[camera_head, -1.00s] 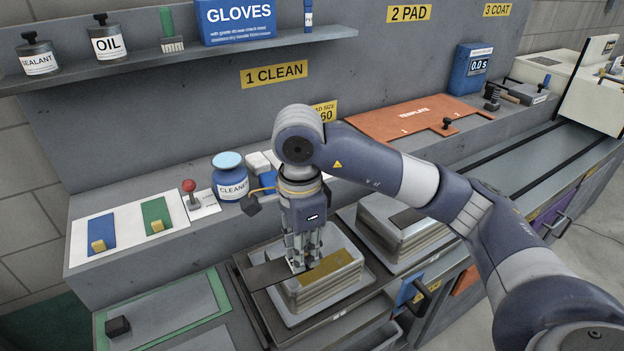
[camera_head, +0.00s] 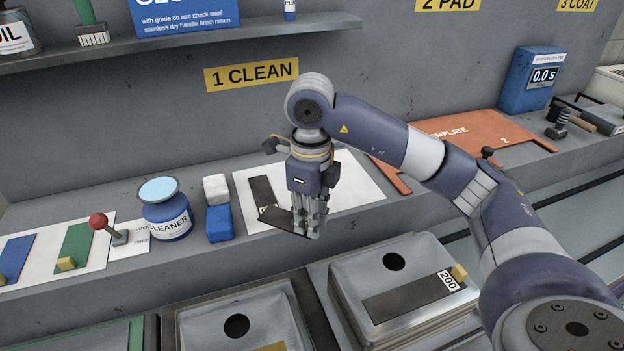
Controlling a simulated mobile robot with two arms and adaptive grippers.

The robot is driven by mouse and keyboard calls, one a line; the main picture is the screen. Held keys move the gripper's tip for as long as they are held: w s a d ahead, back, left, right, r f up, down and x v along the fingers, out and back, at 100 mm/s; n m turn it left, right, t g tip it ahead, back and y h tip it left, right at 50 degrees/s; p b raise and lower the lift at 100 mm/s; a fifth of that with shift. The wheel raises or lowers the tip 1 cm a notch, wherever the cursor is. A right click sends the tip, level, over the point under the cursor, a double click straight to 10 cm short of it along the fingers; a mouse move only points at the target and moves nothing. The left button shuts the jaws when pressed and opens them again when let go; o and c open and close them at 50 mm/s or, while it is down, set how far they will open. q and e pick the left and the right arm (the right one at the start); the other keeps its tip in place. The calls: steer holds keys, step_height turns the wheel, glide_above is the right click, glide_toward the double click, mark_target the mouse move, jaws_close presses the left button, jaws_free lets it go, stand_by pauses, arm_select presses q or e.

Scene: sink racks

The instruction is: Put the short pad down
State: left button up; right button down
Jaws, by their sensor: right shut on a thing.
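My right gripper (camera_head: 310,228) points down over the front of the ledge and is shut on a short dark pad (camera_head: 272,219). The pad sticks out to the left of the fingers; its right end is hidden by them. Behind it a white sheet (camera_head: 350,178) lies on the ledge, with a dark strip (camera_head: 262,189) on its left part. A label at the strip's lower end is partly covered. I cannot tell whether the held pad touches the sheet or hovers above it. My left gripper is not in view.
A blue cleaner jar (camera_head: 167,212), a blue block (camera_head: 219,223) and a red-knobbed lever (camera_head: 100,222) stand to the left. In front are a stacked metal sink (camera_head: 350,270) bearing a long dark pad labelled 200 (camera_head: 405,299), and another sink (camera_head: 200,325). An orange template (camera_head: 465,140) lies right.

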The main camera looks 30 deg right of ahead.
steer(key=w+d+p, duration=0.1)
steer(key=w+d, duration=0.4)
steer(key=shift+d+f+p, duration=0.1)
steer(key=shift+d+p, duration=0.15)
steer(key=shift+p, duration=0.15)
steer(key=p, duration=0.2)
glide_above(328, 198)
steer(key=a, duration=0.1)
steer(key=shift+s+f, duration=0.35)
steer(key=shift+f, duration=0.05)
steer(key=shift+w+d, duration=0.25)
steer(key=shift+d, duration=0.05)
steer(key=shift+w+d+f, duration=0.1)
steer(key=shift+d+f, duration=0.05)
steer(key=shift+f, duration=0.25)
step_height(328, 198, down, 2)
steer(key=shift+f+p, duration=0.1)
steer(key=shift+p, duration=0.75)
steer(key=shift+f, duration=0.55)
steer(key=c, duration=1.4)
jaws_free()
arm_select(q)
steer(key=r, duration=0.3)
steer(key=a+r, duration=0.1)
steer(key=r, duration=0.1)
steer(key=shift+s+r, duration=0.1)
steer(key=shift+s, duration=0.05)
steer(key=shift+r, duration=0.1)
